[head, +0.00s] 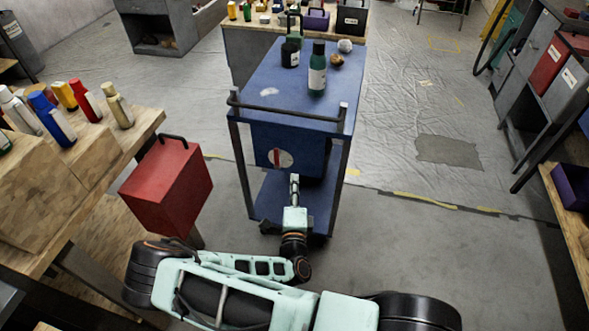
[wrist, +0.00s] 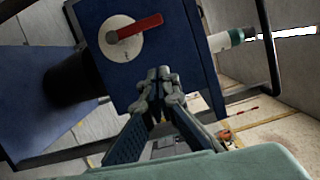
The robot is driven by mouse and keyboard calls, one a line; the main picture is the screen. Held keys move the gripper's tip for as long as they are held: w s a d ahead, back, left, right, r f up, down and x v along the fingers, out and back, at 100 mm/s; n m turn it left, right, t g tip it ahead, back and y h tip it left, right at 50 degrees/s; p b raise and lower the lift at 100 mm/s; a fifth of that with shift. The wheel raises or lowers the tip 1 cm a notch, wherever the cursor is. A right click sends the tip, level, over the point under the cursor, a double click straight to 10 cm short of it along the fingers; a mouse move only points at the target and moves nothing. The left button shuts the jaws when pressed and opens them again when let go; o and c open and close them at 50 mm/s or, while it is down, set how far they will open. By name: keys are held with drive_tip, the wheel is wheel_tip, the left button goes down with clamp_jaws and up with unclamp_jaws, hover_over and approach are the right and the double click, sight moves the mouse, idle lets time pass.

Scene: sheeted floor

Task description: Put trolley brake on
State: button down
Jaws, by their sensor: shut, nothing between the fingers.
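The blue trolley (head: 265,80) stands in the middle of the head view. On its front box is a round white dial (head: 262,160) with a red lever (head: 276,158), which points up and down there. In the wrist view the dial (wrist: 128,50) and its red lever (wrist: 140,27) show at the top, with the picture turned. My gripper (head: 294,178) appears just below and right of the dial. In the wrist view my gripper (wrist: 160,76) is shut and empty, its tips below the lever in the picture and apart from it.
A green bottle (head: 317,75), a black jar (head: 289,55) and small items stand on the trolley top. A rail (head: 285,115) crosses its front edge. A red box (head: 165,185) is close on the left, beside a workbench (head: 60,165). The floor (head: 420,210) right of the trolley is clear.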

drive_tip(key=shift+s+a, duration=0.1)
drive_tip(key=shift+s, duration=1.1)
